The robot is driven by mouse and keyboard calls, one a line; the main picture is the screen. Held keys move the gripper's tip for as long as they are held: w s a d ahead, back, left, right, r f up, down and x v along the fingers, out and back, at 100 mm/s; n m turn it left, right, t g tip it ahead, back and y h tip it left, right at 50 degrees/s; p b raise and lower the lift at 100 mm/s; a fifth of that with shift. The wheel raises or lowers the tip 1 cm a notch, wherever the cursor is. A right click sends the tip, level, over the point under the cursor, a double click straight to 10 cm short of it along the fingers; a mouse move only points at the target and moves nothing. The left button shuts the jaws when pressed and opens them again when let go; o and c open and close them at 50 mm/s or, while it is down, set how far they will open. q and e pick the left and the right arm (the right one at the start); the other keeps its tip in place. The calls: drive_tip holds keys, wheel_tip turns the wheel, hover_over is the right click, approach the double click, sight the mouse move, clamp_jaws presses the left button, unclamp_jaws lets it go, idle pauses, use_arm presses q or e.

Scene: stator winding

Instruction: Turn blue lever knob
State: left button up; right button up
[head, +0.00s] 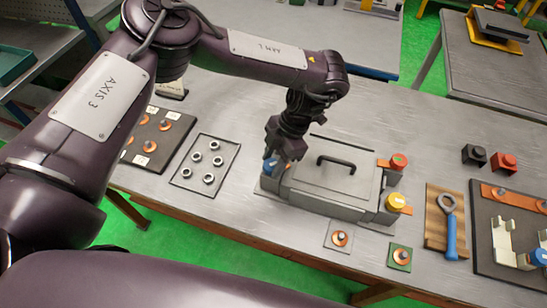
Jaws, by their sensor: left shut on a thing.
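A grey box-shaped fixture (330,185) with a black handle on its lid sits on the metal table. A blue knob (270,164) is at its left end, partly hidden by my gripper. My left gripper (277,157) reaches down from above and is shut on the blue knob. A red knob (399,161) and a yellow knob (396,201) stand at the fixture's right end, clear of the gripper. My right gripper is not in view.
A tray with several nuts (183,178) and a dark board (134,154) lie to the left. A wooden board (434,226) with a blue-handled wrench (450,232) lies to the right. Two small square plates (329,246) (392,264) lie in front of the fixture.

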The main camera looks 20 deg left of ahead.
use_arm(q)
drive_tip(key=m, duration=0.2)
drive_tip(key=m+t, duration=0.1)
drive_tip(key=m, duration=0.1)
drive_tip(key=shift+r+t+y+b, duration=0.15)
drive_tip(key=shift+t+y+b, duration=0.15)
drive_tip(key=shift+y+b, duration=0.1)
drive_tip(key=shift+m+t+b, duration=0.35)
drive_tip(key=shift+m+t, duration=0.25)
drive_tip(key=shift+m, duration=1.2)
drive_tip(key=shift+r, duration=0.1)
drive_tip(key=o, duration=0.7)
drive_tip(key=shift+o, duration=1.4)
drive_tip(key=shift+s, duration=0.15)
drive_tip(key=shift+d, duration=0.1)
